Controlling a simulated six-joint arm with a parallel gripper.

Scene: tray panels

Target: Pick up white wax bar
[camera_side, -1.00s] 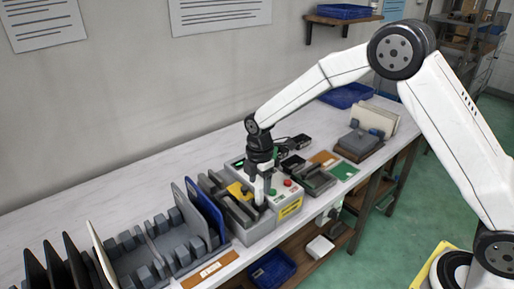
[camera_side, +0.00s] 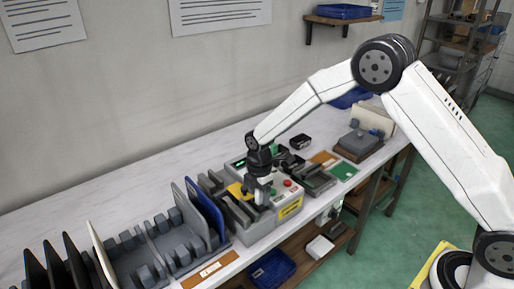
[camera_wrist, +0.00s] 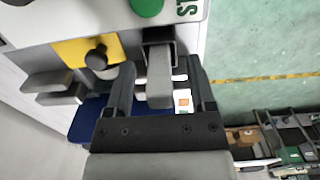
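My gripper (camera_side: 262,197) is low over the grey station with the yellow panel, pointing down. In the wrist view my gripper (camera_wrist: 160,88) is open, its two dark fingers on either side of a pale grey bar (camera_wrist: 158,75). Gaps show between the bar and both fingers. The bar sits by a dark bracket on the station; I cannot tell whether it is the white wax bar. No other piece is clearly a white wax bar. In the side view my gripper hides the spot below it.
The station has a yellow panel (camera_wrist: 88,50), a black knob (camera_wrist: 97,58) and a green button (camera_wrist: 147,6). A blue panel (camera_side: 206,208) and grey slotted racks (camera_side: 155,247) stand to the left. A black box (camera_side: 300,141) lies behind. The bench's back left is clear.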

